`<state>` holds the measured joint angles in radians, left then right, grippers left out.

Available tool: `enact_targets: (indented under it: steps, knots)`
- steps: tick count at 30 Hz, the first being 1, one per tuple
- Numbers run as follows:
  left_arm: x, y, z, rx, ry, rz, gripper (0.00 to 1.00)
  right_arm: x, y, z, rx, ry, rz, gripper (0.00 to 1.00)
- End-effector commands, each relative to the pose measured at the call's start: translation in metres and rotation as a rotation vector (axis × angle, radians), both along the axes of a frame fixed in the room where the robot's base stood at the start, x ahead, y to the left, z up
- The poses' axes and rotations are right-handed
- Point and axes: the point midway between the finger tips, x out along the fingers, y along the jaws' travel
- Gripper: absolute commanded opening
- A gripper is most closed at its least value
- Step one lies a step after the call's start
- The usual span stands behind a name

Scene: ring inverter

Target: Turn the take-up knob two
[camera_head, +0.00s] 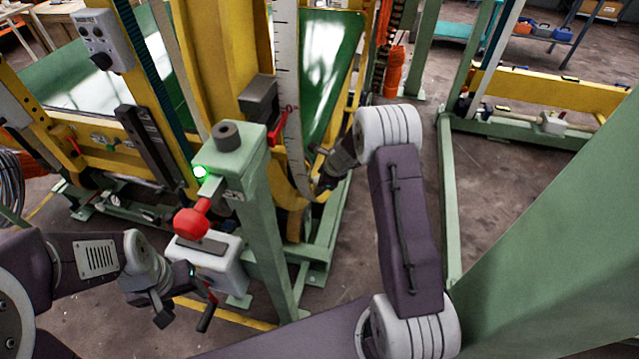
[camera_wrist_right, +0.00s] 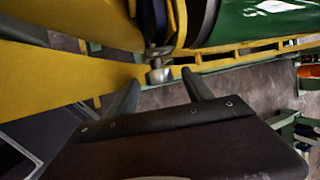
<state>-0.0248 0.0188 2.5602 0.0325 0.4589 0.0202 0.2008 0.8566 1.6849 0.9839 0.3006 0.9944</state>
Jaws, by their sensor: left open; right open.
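In the right wrist view a small metallic knob (camera_wrist_right: 158,74) sticks out below the yellow frame, near its lower edge. It looks like a take-up knob, but I cannot read a number on it. The two fingers of my right gripper (camera_wrist_right: 161,92) are spread, with the knob beyond and roughly between their tips. I cannot tell whether they touch it. In the head view my right gripper (camera_head: 324,180) is beside the lower end of the yellow frame, and the knob is not clear there. My left gripper (camera_head: 174,293) is open and empty in front of the white box.
A red mushroom-shaped knob (camera_head: 192,220) sits above the white box (camera_head: 212,262). A white graduated scale (camera_head: 287,80) runs down the yellow frame (camera_head: 215,70). Bare floor (camera_head: 365,240) lies right of the machine.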

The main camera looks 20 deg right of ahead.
Motion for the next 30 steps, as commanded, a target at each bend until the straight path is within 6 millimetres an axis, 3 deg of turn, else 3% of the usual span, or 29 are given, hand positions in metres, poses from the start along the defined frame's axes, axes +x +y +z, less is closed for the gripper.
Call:
enact_targets:
  steps: [10, 17, 23, 26, 30]
  knots:
    - [0.000, 0.000, -0.001, 0.000, 0.000, 0.000, 0.60, 0.004, 0.001, -0.008, 0.000, 0.000, -0.001, 0.60]
    - [0.000, 0.000, -0.001, 0.000, 0.000, 0.000, 0.60, 0.004, 0.002, -0.008, 0.000, 0.000, 0.000, 0.00]
    - [0.000, 0.000, -0.011, 0.000, 0.000, 0.000, 0.60, 0.004, 0.002, -0.011, -0.006, -0.011, -0.001, 0.00]
    - [0.000, 0.000, -0.030, 0.000, 0.000, 0.000, 0.60, 0.004, 0.002, -0.016, -0.021, -0.034, 0.000, 0.00]
    - [0.000, 0.000, -0.070, 0.000, 0.000, 0.000, 0.60, 0.003, 0.003, -0.022, -0.056, -0.089, 0.001, 0.00]
